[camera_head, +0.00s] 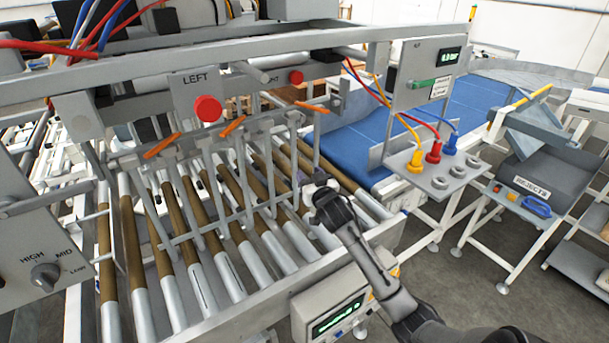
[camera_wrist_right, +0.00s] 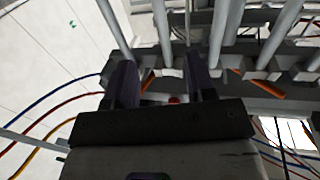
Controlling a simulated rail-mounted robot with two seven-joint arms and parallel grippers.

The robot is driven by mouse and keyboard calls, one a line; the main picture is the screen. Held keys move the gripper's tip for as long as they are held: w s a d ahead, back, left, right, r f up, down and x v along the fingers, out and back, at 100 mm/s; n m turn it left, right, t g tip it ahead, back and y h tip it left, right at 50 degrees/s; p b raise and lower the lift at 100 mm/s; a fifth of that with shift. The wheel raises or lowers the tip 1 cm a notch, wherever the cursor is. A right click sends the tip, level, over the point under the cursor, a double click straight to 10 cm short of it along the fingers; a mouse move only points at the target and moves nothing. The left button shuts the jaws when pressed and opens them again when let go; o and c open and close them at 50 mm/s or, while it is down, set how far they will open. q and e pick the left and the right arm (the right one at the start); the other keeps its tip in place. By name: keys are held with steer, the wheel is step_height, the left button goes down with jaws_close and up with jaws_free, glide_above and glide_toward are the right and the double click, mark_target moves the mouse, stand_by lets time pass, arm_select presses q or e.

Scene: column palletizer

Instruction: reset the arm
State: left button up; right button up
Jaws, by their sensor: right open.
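My right arm comes in from the lower right in the head view. Its right gripper (camera_head: 318,182) is over the right side of the roller bed, close to the hanging metal rods. In the right wrist view the two dark fingers of the gripper (camera_wrist_right: 162,82) stand apart with nothing visible between them. Metal rods and a grey bar show beyond the fingertips. In the head view the fingertips are small and partly hidden by the wrist, and I cannot tell whether they touch a rod. My left gripper is not in view.
The roller bed (camera_head: 215,285) fills the left and middle, under a frame with red knobs (camera_head: 208,108) and orange levers (camera_head: 232,127). A panel with coloured plugs (camera_head: 433,152) stands right of the arm. A small display box (camera_head: 332,305) is below it. A reject bin (camera_head: 540,180) is far right.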

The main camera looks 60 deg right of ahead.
stand_by(0.4)
steer(key=s+a+f+n+g+y, duration=0.2)
steer(key=s+a+f+n, duration=0.15)
steer(key=a, duration=0.45)
steer(key=s+a+f+n+g+y, duration=0.25)
steer(key=a+f, duration=0.25)
steer(key=a, duration=0.4)
steer(key=s+a+f+n+g+y, duration=0.2)
steer(key=s+a+f+y, duration=0.15)
steer(key=a, duration=0.45)
steer(key=s+a+f+n+g+y, duration=0.1)
steer(key=s+a+f+g+y, duration=0.1)
steer(key=s+a+f, duration=0.55)
steer(key=s+a+f+n+g+y, duration=0.1)
steer(key=s+a+f+g, duration=0.1)
steer(key=s+a+f, duration=0.55)
steer(key=w+p+v, duration=0.2)
steer(key=p+v, duration=1.3)
steer(key=v, duration=0.2)
steer(key=shift+r, duration=0.7)
